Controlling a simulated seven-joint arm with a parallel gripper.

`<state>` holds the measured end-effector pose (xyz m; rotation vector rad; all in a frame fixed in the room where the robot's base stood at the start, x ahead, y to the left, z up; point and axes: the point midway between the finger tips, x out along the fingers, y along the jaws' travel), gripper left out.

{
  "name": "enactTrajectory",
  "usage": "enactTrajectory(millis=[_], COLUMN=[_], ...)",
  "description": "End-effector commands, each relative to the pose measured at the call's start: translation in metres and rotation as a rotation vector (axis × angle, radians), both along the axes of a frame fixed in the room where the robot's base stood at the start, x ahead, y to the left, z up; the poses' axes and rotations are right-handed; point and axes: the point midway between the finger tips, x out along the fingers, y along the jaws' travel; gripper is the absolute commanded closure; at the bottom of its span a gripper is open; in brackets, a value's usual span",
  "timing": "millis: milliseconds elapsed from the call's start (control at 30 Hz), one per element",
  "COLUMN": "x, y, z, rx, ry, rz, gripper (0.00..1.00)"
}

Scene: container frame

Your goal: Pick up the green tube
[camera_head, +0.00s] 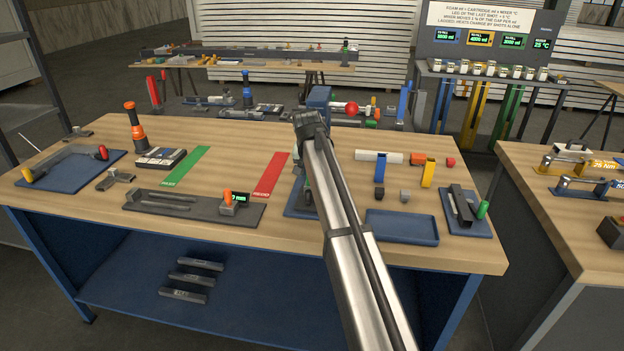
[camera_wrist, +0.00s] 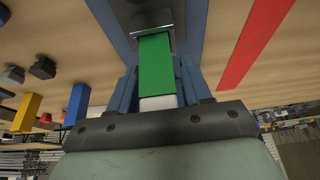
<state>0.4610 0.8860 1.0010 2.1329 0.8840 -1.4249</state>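The green tube (camera_wrist: 157,68) is a square-sided bar in the wrist view. It lies between the two blue-grey fingers of my gripper (camera_wrist: 160,86), with a finger close along each side. I cannot tell whether the fingers press on it. Its far end is at a grey metal fixture (camera_wrist: 152,18) on a blue plate (camera_wrist: 113,22). A white part (camera_wrist: 158,103) shows at its near end. In the head view my arm hides most of my gripper and the tube, above the blue plate (camera_head: 298,207) mid-bench.
A blue tube (camera_head: 380,170) and a yellow tube (camera_head: 428,174) stand to the right, near an orange block (camera_head: 417,159). An empty blue tray (camera_head: 402,228) lies in front of them. A red strip (camera_head: 271,175) and a grey fixture (camera_head: 190,205) are to the left.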

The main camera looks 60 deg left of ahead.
Motion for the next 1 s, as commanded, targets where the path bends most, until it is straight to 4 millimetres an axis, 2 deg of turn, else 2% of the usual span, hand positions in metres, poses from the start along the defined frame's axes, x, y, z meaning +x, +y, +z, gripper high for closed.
enactTrajectory(millis=[67, 433, 767, 1000], x=[0.000, 0.000, 0.000, 0.000], y=[0.000, 0.000, 0.000, 0.001], z=[0.000, 0.000, 0.007, 0.045], rx=[0.000, 0.000, 0.001, 0.002], ry=[0.000, 0.000, -0.001, -0.001], rz=[0.000, 0.000, 0.000, 0.000], gripper=[0.59, 0.94, 0.95, 0.95])
